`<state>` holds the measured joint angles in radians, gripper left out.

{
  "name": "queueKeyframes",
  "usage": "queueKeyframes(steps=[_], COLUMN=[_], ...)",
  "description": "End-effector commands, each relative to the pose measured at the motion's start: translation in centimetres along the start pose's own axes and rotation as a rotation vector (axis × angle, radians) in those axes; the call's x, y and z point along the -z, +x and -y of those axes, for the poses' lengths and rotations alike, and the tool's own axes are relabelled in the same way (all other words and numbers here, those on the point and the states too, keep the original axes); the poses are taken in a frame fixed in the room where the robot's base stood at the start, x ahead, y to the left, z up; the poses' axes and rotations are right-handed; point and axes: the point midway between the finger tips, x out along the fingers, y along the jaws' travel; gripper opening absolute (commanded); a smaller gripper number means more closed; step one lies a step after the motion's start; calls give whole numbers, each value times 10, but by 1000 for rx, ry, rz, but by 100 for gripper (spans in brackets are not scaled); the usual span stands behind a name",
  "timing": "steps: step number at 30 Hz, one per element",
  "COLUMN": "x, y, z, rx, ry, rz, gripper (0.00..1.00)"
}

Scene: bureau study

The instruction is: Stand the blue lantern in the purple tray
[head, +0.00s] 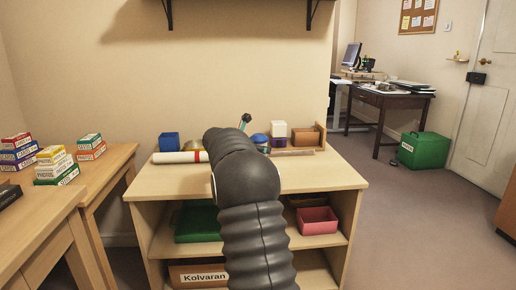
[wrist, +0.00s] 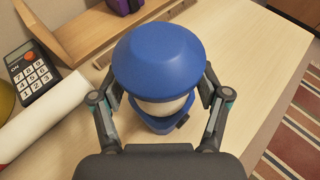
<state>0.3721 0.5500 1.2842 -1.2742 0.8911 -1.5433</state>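The blue lantern (wrist: 160,60) stands upright on the wooden top, with a wide blue cap, a pale body and a blue base. In the head view its blue cap (head: 260,138) shows just past my arm. My gripper (wrist: 162,92) has one finger on each side of the lantern, with a gap visible beside its pale body. The fingers look spread around it, not closed on it. My arm hides the gripper in the head view. No tray that is clearly purple shows; a pink open bin (head: 317,221) sits on the shelf below.
A white roll (head: 180,157) and a blue box (head: 169,141) are on the left of the top. A calculator (wrist: 31,73) and a wooden holder (wrist: 95,35) lie near the lantern. A purple item (wrist: 124,5) shows at the picture's top edge. The front right of the top is clear.

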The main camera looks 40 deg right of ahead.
Motion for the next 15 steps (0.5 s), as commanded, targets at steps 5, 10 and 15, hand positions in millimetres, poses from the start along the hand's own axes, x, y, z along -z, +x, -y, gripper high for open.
queueKeyframes(steps=[5, 10, 15], x=[0, 0, 3], y=[0, 0, 1], z=[0, 0, 0], rx=[0, 0, -1], ry=[0, 0, 1], rz=[0, 0, 1], gripper=[91, 91, 91])
